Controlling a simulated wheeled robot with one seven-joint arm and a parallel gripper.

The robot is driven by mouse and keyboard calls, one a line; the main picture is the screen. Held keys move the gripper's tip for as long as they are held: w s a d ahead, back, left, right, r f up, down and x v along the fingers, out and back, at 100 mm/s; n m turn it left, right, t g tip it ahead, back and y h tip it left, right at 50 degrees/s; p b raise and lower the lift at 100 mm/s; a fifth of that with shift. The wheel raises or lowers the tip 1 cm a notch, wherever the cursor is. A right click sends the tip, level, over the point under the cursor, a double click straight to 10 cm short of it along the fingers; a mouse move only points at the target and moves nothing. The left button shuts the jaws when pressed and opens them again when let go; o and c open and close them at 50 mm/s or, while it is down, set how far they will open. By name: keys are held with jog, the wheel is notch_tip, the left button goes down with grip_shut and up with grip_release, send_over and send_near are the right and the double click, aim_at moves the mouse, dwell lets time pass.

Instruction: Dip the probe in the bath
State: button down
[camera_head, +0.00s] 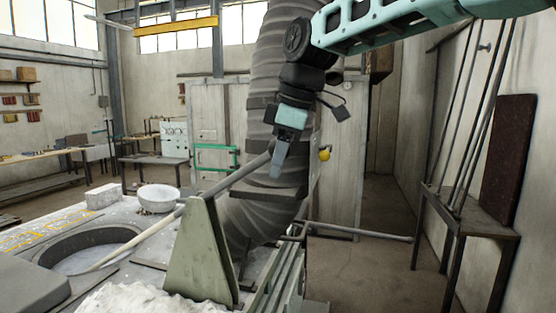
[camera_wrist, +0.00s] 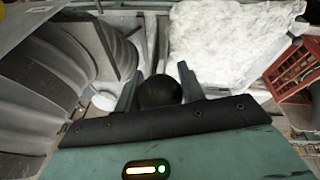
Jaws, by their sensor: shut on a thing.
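The probe (camera_head: 228,178) is a long grey rod with a paler lower length, slanting down to the left in the head view. My gripper (camera_head: 276,172) is shut on its upper end. In the wrist view the dark rounded end of the probe (camera_wrist: 158,92) sits between the two fingers of my gripper (camera_wrist: 160,84). The bath (camera_head: 88,238) is a round, dark-walled opening with a grey surface inside, at the lower left. The probe's pale lower end overlaps the bath opening near its front right edge. Whether the tip touches the surface I cannot tell.
A green triangular plate (camera_head: 203,258) stands close beside the probe's middle; contact is unclear. A white bowl (camera_head: 158,199) sits behind the bath. A thick ribbed duct (camera_head: 268,75) rises behind my gripper. White lumpy material (camera_head: 135,300) lies in front. A red crate (camera_wrist: 291,68) is at right.

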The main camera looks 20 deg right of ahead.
jog(key=c, duration=0.9)
grip_release()
jog(key=shift+s+d+r, duration=0.15)
jog(key=shift+r, duration=0.05)
jog(key=shift+f, duration=0.1)
jog(key=b+v, duration=0.2)
jog(key=v, duration=1.5)
